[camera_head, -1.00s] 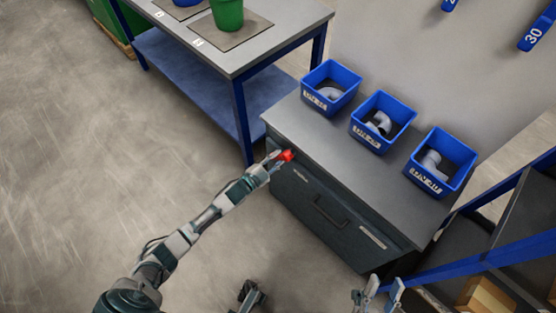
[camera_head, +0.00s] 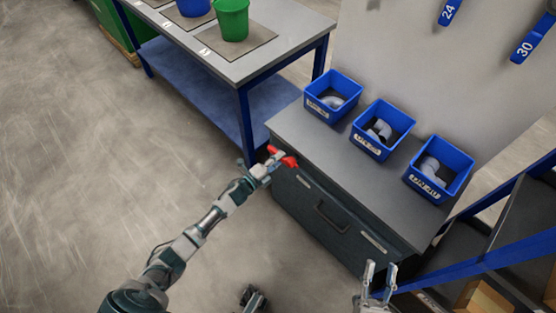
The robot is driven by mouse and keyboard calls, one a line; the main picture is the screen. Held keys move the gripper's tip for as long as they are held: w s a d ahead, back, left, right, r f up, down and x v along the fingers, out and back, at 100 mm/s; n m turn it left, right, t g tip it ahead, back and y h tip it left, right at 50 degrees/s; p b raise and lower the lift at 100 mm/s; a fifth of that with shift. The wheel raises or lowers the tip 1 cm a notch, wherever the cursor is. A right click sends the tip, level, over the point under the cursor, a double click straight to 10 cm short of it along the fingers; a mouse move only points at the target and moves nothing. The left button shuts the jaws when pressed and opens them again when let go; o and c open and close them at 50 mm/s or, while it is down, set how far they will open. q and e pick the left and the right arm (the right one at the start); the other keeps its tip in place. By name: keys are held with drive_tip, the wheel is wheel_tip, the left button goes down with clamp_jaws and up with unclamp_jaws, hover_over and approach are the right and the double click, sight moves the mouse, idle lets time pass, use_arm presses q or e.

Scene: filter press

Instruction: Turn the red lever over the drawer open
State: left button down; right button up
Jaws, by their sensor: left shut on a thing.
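The red lever (camera_head: 289,161) is at the upper left corner of the grey cabinet's front, above the drawer (camera_head: 345,234). The drawer has a dark handle and looks shut. My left gripper (camera_head: 274,160) is shut on the red lever. The fingers hide its middle, and red shows on both sides of them. My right gripper (camera_head: 380,270) is open and empty at the lower right, in front of the cabinet and apart from it.
Several blue bins, such as the left one (camera_head: 333,90), stand on the cabinet top (camera_head: 318,142) with grey pipe fittings inside. A workbench (camera_head: 262,59) with a green bucket (camera_head: 232,19) is behind left. Blue-framed shelving (camera_head: 478,265) stands right. The floor at left is clear.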

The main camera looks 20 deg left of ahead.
use_arm(q)
drive_tip(key=shift+s+d+f+m, duration=0.1)
drive_tip(key=shift+d+f+m, duration=0.1)
drive_tip(key=shift+m, duration=0.1)
drive_tip(key=c, duration=0.9)
unclamp_jaws()
drive_tip(key=shift+r, duration=0.1)
drive_tip(key=v, duration=1.1)
drive_tip(key=shift+s+a, duration=0.1)
drive_tip(key=shift+s, duration=0.3)
